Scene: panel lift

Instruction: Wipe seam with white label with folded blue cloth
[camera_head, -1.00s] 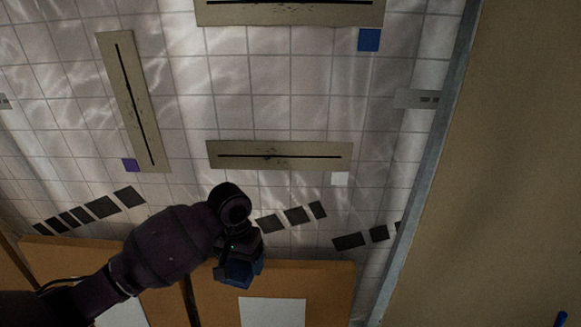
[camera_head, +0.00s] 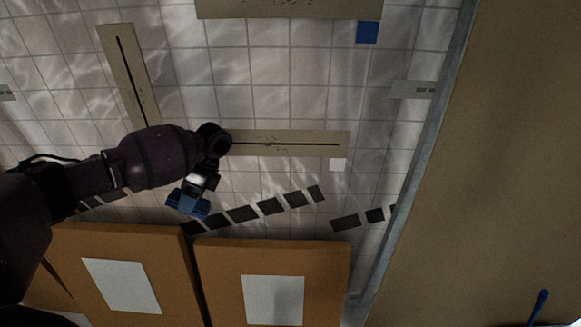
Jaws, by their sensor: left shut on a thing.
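My left gripper (camera_head: 195,192) is shut on the folded blue cloth (camera_head: 187,202). It is below and left of the strip's left end, and my wrist hides that end. Whether the cloth touches the wall cannot be told. My right gripper is not in view.
Another seam strip with a blue label (camera_head: 367,32) is at the top. A slanted strip (camera_head: 127,75) is at the left. Two brown boxes with white sheets (camera_head: 272,283) stand below. A grey edge and brown panel (camera_head: 490,170) bound the right. Dark tiles (camera_head: 243,214) cross the wall.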

